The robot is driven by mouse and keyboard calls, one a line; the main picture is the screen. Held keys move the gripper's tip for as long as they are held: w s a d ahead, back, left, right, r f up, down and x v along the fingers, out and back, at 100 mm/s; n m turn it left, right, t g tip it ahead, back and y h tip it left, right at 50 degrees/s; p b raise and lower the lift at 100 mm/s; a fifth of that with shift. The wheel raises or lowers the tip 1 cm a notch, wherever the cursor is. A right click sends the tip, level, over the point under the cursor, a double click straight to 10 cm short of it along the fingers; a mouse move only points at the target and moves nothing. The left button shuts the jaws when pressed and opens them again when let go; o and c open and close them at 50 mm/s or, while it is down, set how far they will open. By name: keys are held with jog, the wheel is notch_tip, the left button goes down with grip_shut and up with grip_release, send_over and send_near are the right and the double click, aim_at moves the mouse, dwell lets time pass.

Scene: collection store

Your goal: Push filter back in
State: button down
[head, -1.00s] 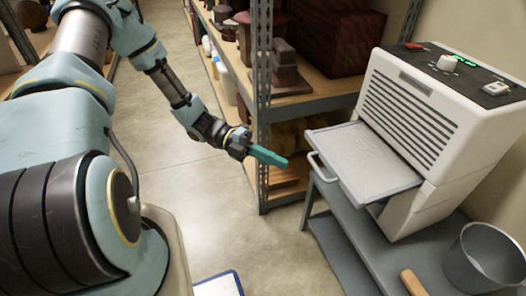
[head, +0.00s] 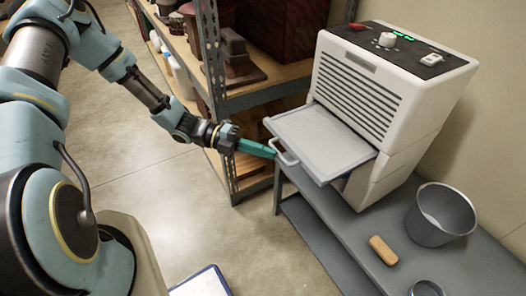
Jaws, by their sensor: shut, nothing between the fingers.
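The filter (head: 318,139) is a flat grey panel in a light frame, pulled well out of the front of the white machine (head: 391,105). Its curved handle (head: 284,154) is on its outer front edge, facing my arm. My gripper (head: 270,152), with teal fingers, is shut and empty. Its fingertips are at the handle, in front of the filter's outer edge. I cannot tell whether they touch the handle. The filter's inner end is hidden inside the machine.
The machine stands on a grey bench (head: 335,230) with a metal bucket (head: 440,214) and a tan block (head: 383,250). A metal shelf upright (head: 213,80) stands behind my gripper. A clipboard (head: 203,283) is at the bottom edge. The floor between is clear.

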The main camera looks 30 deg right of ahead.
aim_at(321, 129)
jog(key=d, duration=0.6)
jog(key=d+b, duration=0.1)
jog(key=d, duration=0.4)
jog(key=s+d, duration=0.1)
jog(key=d, duration=0.5)
jog(key=shift+d+f, duration=0.1)
jog(key=shift+d, duration=0.25)
jog(key=shift+d+r+b, duration=0.2)
jog(key=shift+d+b, duration=0.15)
jog(key=shift+d, duration=0.3)
jog(key=shift+r, duration=0.1)
